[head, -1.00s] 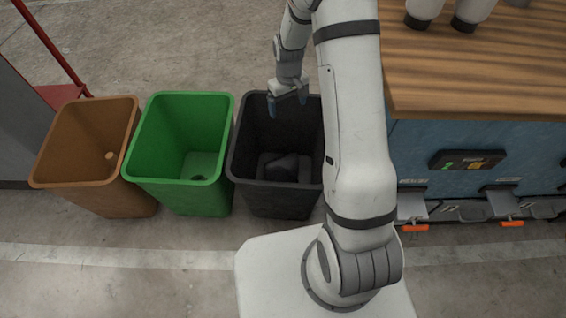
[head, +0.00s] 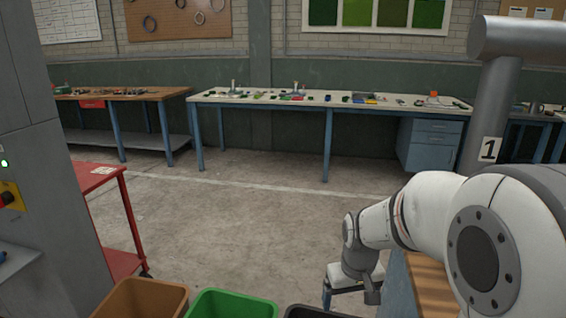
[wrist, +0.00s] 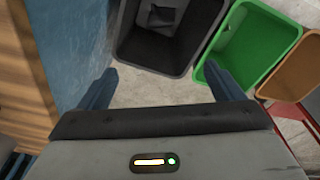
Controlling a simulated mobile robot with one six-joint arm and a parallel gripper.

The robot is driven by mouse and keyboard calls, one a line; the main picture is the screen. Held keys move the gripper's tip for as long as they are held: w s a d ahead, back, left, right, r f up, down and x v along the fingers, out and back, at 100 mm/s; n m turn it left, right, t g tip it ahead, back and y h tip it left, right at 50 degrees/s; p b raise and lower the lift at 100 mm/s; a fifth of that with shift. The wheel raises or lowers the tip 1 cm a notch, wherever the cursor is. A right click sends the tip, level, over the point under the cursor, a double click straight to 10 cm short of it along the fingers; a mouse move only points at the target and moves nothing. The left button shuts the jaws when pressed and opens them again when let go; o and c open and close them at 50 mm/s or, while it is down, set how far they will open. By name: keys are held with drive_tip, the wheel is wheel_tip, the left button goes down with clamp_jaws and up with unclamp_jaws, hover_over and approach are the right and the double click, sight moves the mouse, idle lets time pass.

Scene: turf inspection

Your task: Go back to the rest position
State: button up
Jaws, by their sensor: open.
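My gripper (head: 349,295) hangs low in the head view, near the wooden worktop (head: 430,285) at the right. In the wrist view my gripper (wrist: 163,88) has its two blue fingers wide apart, with nothing between them. The black bin's rim (head: 310,311) just shows at the bottom of the head view.
The green bin (wrist: 238,80) and brown bin (wrist: 295,85) stand beside the black one. A blue bench side (wrist: 70,40) is close at left in the wrist view. A red cart (head: 125,215) and grey cabinet (head: 40,150) stand left. Open floor (head: 240,225) lies ahead.

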drive_tip(key=s+r+m+t+p, duration=0.1)
drive_tip(key=s+r+p, duration=0.8)
drive_tip(key=s+r, duration=0.5)
wheel_tip(320, 180, up, 4)
drive_tip(key=shift+s+f+m, duration=0.25)
drive_tip(key=shift+s+m, duration=0.1)
drive_tip(key=shift+m, duration=0.05)
drive_tip(key=shift+d, duration=0.1)
drive_tip(key=shift+c, duration=0.5)
